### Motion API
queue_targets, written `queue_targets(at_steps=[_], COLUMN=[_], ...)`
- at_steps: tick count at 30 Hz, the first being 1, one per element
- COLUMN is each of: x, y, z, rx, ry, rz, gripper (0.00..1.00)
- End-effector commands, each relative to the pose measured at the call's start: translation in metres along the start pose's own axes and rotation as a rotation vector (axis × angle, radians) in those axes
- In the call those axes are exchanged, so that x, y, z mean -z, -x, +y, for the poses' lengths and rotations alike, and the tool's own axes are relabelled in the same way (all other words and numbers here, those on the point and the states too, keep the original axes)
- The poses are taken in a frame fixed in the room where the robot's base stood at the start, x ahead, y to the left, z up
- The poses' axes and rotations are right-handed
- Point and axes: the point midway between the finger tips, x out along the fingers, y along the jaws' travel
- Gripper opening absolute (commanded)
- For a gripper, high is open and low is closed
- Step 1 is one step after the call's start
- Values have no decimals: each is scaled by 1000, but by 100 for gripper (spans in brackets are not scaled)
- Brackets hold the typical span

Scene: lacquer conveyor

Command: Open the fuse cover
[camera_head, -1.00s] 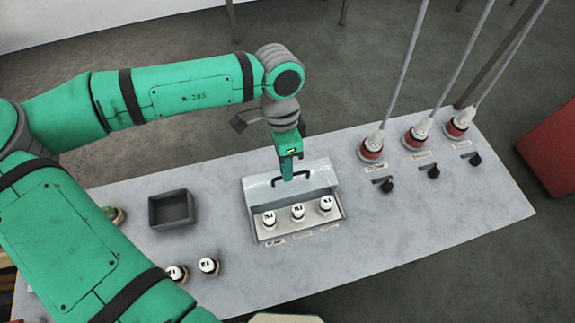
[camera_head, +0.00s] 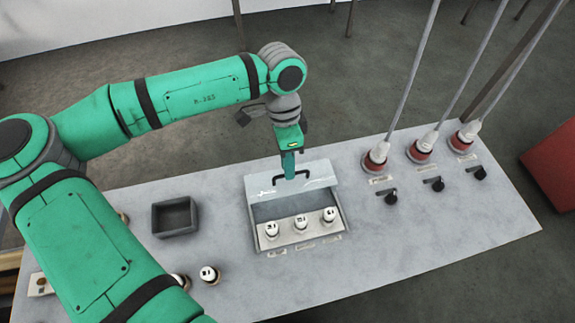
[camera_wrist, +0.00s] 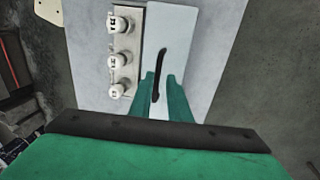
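The fuse cover (camera_head: 318,177) is a pale panel with a black handle (camera_head: 305,174). It stands raised and tilted back at the rear of the fuse box (camera_head: 287,211), and its exact angle is hard to tell. Three white-topped fuses (camera_head: 301,222) sit uncovered in a row at the front of the box. My gripper (camera_head: 290,176) points down at the middle of the handle. The fuses (camera_wrist: 121,55) show left of the cover (camera_wrist: 180,45).
A dark open tray (camera_head: 175,217) stands left of the box. Loose fuses (camera_head: 209,274) stand at the front left, partly hidden by my arm. Several red plugs with cables (camera_head: 420,149) and black switches (camera_head: 437,184) are at right. The front right of the table is clear.

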Motion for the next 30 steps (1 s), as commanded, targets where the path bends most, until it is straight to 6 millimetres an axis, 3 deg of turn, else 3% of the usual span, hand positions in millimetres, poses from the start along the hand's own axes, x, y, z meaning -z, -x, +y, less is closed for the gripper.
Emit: queue_targets(at_steps=[10,14,30], x=[-4,-4,-2], y=[0,9,97], z=[0,0,-1], rx=[-4,-3,-2], ry=[6,6,4], rz=[-2,-3,-2], gripper=[26,26,26])
